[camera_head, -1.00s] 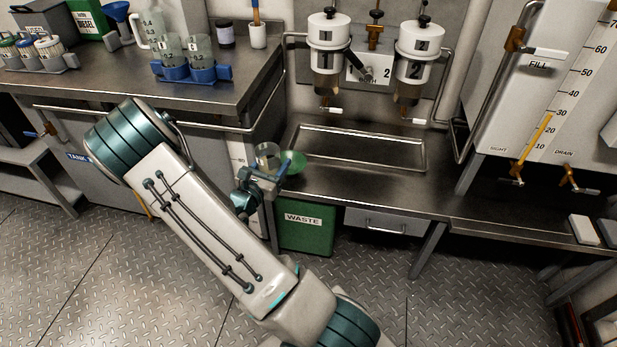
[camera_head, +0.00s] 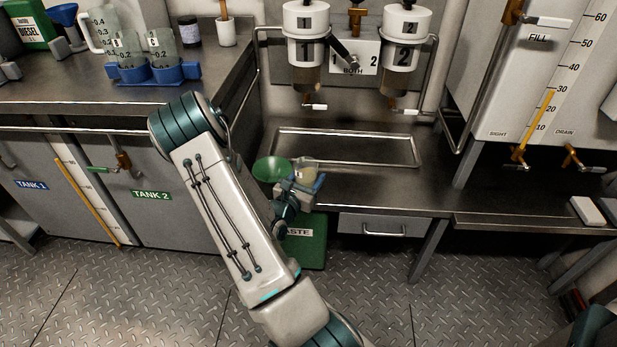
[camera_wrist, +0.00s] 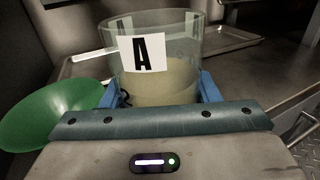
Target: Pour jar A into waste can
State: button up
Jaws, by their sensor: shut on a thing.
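Jar A (camera_wrist: 155,78) is a clear jar with a white label reading A. It holds cloudy tan liquid and looks upright in the wrist view. My gripper (camera_head: 300,184) is shut on it, with blue fingers on either side. In the head view the jar (camera_head: 305,170) is held in front of the steel bench, above the waste can. The green waste can (camera_head: 316,252) stands on the floor below, with its label partly hidden by my arm. A green funnel-like bowl (camera_head: 271,169) is just left of the jar; it also shows in the wrist view (camera_wrist: 45,115).
A shallow steel tray (camera_head: 345,149) lies on the bench behind, under two numbered filter units (camera_head: 305,45). A blue rack (camera_head: 150,74) with two jars stands on the left counter. A drawer (camera_head: 383,226) is right of the can. The front floor is clear.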

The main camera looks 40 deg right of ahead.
aim_at(300, 164)
jog(key=shift+w+a+r+n+p, duration=0.15)
jog(key=shift+r+n+p, duration=0.15)
jog(key=shift+p, duration=0.35)
jog(key=shift+w+d+r+n+p, duration=0.1)
jog(key=shift+r+n+p, duration=0.05)
jog(key=shift+n+p, duration=0.4)
jog(key=shift+w+a+r+n+p, duration=0.15)
jog(key=shift+r+n+p, duration=0.1)
jog(key=shift+p, duration=0.5)
jog(key=shift+w+r+n+p, duration=0.35)
jog(key=shift+w+n+p, duration=0.4)
jog(key=shift+p, duration=0.45)
jog(key=n+p, duration=0.1)
jog(key=w+r+n+p, duration=0.1)
jog(key=p, duration=0.1)
jog(key=shift+a+g+y, duration=0.1)
jog(key=shift+g+y, duration=0.2)
jog(key=shift+y, duration=0.1)
jog(key=shift+s+r+n+p, duration=0.2)
jog(key=shift+n+p, duration=0.25)
jog(key=shift+p, duration=0.35)
jog(key=shift+f, duration=0.3)
jog(key=shift+r, duration=0.1)
jog(key=shift+r+n+p, duration=0.25)
jog(key=shift+n+p, duration=0.2)
jog(key=shift+n, duration=0.05)
jog(key=shift+s+r+n+p, duration=0.25)
jog(key=shift+n+p, duration=0.25)
jog(key=shift+p, duration=0.3)
jog(key=shift+n, duration=0.3)
